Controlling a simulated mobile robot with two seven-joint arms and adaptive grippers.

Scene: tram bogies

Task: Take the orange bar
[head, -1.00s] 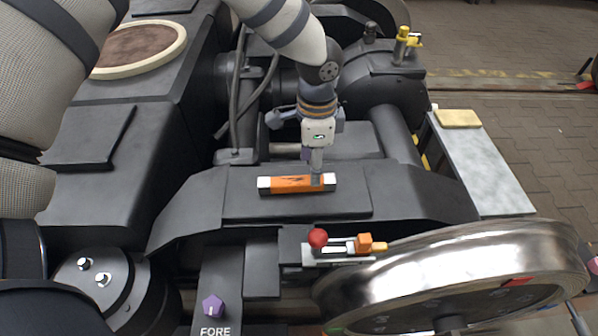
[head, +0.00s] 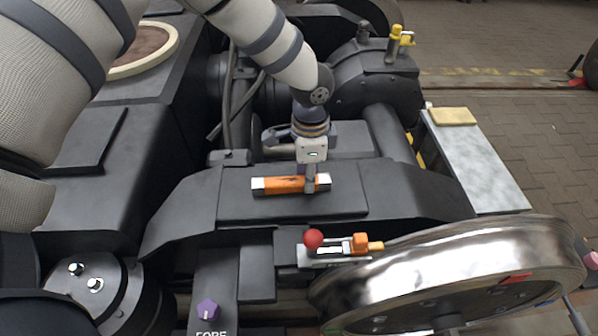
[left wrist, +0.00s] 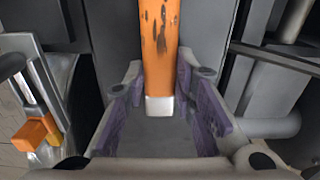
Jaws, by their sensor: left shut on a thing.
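The orange bar (head: 283,186) has white ends and dark scuff marks. In the head view it lies crosswise over the flat dark top plate of the bogie frame (head: 235,206). My left gripper (head: 311,182) comes down from above onto the bar's right part and is shut on it. In the left wrist view the bar (left wrist: 158,45) runs from the top edge to its white end between the fingers. I cannot tell whether the bar is clear of the plate. My right gripper is not in view.
A red-knobbed lever with an orange block (head: 335,248) sits in front of the plate. A shiny wheel (head: 450,265) is at front right. A grey side table (head: 480,168) carries a yellowish block (head: 452,116). A purple knob (head: 208,309) is at front left.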

